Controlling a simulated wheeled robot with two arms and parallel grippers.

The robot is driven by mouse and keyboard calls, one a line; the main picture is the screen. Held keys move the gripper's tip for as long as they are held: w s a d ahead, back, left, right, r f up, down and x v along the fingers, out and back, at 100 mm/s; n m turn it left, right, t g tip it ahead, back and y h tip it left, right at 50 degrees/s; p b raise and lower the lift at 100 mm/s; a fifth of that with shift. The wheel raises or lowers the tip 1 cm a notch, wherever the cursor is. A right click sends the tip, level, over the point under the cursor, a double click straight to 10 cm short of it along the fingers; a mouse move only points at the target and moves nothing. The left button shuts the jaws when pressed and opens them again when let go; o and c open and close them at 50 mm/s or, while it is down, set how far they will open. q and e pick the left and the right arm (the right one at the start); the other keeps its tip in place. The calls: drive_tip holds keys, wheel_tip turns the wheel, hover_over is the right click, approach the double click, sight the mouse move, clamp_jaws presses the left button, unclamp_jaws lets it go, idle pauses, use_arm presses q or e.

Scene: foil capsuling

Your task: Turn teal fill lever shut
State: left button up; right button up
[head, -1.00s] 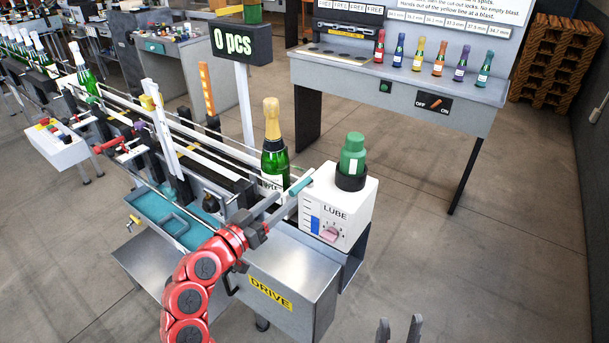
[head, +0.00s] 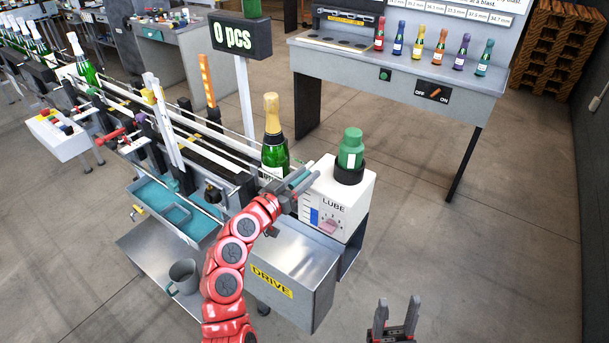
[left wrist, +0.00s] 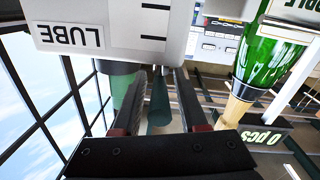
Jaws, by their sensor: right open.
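The teal fill lever (head: 300,177) sticks out from the left side of the white LUBE box (head: 350,190). It also shows in the left wrist view (left wrist: 159,105) as a teal rod between my fingers. My left gripper (head: 297,185) is at the lever with its fingers on either side of it. In the left wrist view the left gripper (left wrist: 160,98) is open, with gaps visible between the fingers and the lever. My right gripper (head: 397,312) is open and empty at the bottom of the head view, away from the box.
A champagne bottle (head: 274,145) stands on the conveyor just left of the box. A green lube bottle (head: 351,150) sits on top of the box. The DRIVE cabinet (head: 300,265) is below my left gripper. The floor to the right is clear.

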use_arm(q)
clamp_jaws()
idle(1.2)
